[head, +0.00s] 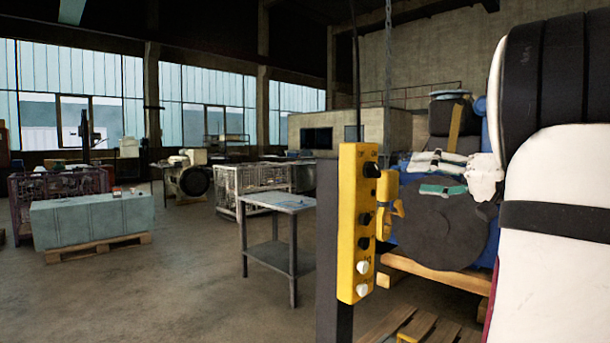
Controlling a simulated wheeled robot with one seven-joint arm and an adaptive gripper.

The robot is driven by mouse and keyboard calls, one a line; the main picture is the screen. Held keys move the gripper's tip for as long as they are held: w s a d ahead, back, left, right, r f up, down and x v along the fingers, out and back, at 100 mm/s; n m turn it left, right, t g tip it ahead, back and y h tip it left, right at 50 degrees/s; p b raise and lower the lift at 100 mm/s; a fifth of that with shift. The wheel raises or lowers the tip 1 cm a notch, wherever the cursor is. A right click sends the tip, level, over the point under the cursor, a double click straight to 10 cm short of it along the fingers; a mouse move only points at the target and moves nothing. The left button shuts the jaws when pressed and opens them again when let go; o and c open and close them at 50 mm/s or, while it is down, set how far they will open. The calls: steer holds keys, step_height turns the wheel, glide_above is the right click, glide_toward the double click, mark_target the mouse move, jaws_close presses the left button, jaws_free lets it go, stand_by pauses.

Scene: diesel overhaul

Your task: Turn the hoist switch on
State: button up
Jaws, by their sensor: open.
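The yellow hoist control box (351,250) stands upright in the middle right of the head view, against a dark post (327,235). Its narrow front faces right. A black rotary switch (371,170) is at its top, below small OFF and ON markings. I cannot tell for certain which marking the switch points to. Below it are black buttons (364,219) and white buttons (362,267). My white and black arm fills the right edge, close to the camera. My gripper is not visible in this view.
Behind the box is a large blue and dark machine (440,225) on wooden supports, with cloths on it. A grey metal table (279,202) stands left of the post. A pale green block (93,220) rests on a pallet farther left. Open floor lies between them.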

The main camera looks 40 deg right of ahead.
mark_target(373, 170)
steer(key=w+d+h, duration=0.1)
steer(key=w, duration=1.1)
steer(key=shift+r+t+p, duration=0.3)
steer(key=shift+t, duration=0.1)
steer(key=shift+c, duration=0.5)
steer(key=c, duration=1.1)
